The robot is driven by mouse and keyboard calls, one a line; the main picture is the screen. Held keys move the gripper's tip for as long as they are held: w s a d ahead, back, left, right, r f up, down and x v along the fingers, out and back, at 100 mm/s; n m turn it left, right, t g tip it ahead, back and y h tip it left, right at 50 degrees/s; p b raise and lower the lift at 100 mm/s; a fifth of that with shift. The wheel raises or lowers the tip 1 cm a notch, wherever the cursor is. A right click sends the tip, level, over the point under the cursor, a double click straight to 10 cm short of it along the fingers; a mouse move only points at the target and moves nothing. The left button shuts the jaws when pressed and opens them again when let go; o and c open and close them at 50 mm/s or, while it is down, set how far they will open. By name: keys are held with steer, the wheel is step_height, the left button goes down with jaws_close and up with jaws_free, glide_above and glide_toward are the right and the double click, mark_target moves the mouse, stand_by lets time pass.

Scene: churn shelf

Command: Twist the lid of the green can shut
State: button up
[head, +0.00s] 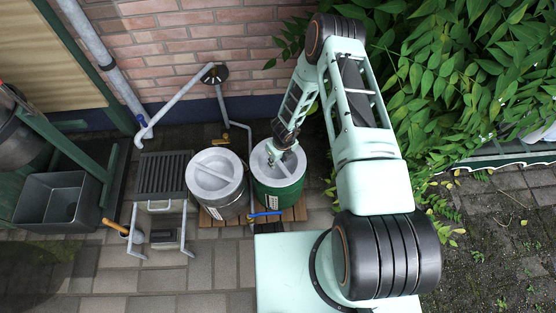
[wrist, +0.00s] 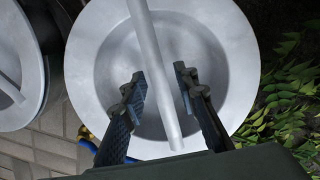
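The green can (head: 279,192) stands upright on wooden slats by the brick wall. Its round pale grey lid (head: 290,172) sits on top; I cannot tell how far it is turned. In the wrist view the lid (wrist: 235,60) has a recessed middle crossed by a straight grip bar (wrist: 157,60). My gripper (head: 275,155) is over the lid in the head view and hides part of it. In the wrist view my gripper (wrist: 161,77) is open, with one finger on each side of the bar and narrow gaps to it.
A grey can (head: 221,203) with a similar lid stands close on the left; its lid (wrist: 22,75) also shows in the wrist view. Leafy plants (head: 460,80) crowd the right. A pipe (head: 243,135) runs behind the cans.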

jaws_close()
stand_by(0.3)
steer(key=shift+n+b, duration=0.4)
steer(key=shift+n, duration=1)
steer(key=shift+r+n+g+y+b, duration=0.1)
steer(key=shift+n+g+y+b, duration=0.3)
steer(key=shift+n, duration=1.1)
steer(key=shift+n, duration=0.3)
steer(key=shift+o, duration=1.1)
jaws_free()
